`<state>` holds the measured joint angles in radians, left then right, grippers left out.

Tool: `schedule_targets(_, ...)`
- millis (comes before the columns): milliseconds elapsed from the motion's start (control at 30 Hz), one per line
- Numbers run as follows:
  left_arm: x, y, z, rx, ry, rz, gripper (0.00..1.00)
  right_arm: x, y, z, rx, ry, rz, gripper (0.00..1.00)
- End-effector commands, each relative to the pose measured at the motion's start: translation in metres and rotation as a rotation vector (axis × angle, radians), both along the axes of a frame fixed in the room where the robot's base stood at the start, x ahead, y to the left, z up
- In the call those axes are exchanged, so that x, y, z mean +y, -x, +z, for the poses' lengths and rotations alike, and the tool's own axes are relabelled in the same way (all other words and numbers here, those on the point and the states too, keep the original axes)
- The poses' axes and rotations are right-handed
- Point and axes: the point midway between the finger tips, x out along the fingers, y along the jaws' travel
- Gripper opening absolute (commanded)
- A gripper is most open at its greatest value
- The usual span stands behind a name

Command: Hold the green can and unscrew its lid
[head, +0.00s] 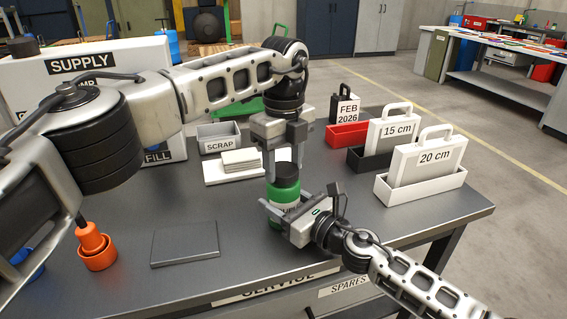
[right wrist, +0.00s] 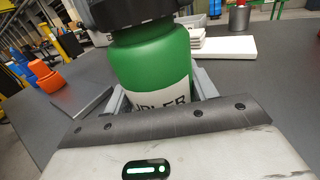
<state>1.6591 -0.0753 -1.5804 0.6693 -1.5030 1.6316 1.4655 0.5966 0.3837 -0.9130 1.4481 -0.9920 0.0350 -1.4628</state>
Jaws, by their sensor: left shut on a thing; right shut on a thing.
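The green can (head: 284,192) stands upright near the middle of the grey table, with a white label and a black lid (head: 287,172) on top. My right gripper (head: 284,212) is shut around the can's body from the front. In the right wrist view the can (right wrist: 152,62) sits between its fingers, and the lid (right wrist: 145,12) is cut off by the top edge. My left gripper (head: 285,160) points down from above, shut on the lid with a finger at either side. I cannot tell whether any gap exists between lid and can.
A scrap bin (head: 219,138) and white plates (head: 236,168) lie behind left. Red, black and white trays with 15 cm (head: 395,135) and 20 cm cases (head: 428,160) stand at right. The front right table is clear.

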Motion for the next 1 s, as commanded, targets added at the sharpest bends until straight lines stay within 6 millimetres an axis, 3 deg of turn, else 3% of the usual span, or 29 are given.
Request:
schedule_targets(433, 0.0, 0.0, 0.016, 0.0, 0.001, 0.0, 0.22, 0.0, 0.0, -0.001, 0.001, 0.002, -0.001, 0.0)
schedule_targets(867, 0.0, 0.0, 0.02, -0.001, 0.001, 0.0, 0.22, -0.001, 0.0, -0.001, 0.001, 0.002, -0.001, 0.0)
schedule_targets(1000, 0.0, 0.0, 0.031, -0.002, -0.001, 0.0, 0.22, -0.001, 0.0, -0.001, 0.001, 0.002, -0.001, 0.0)
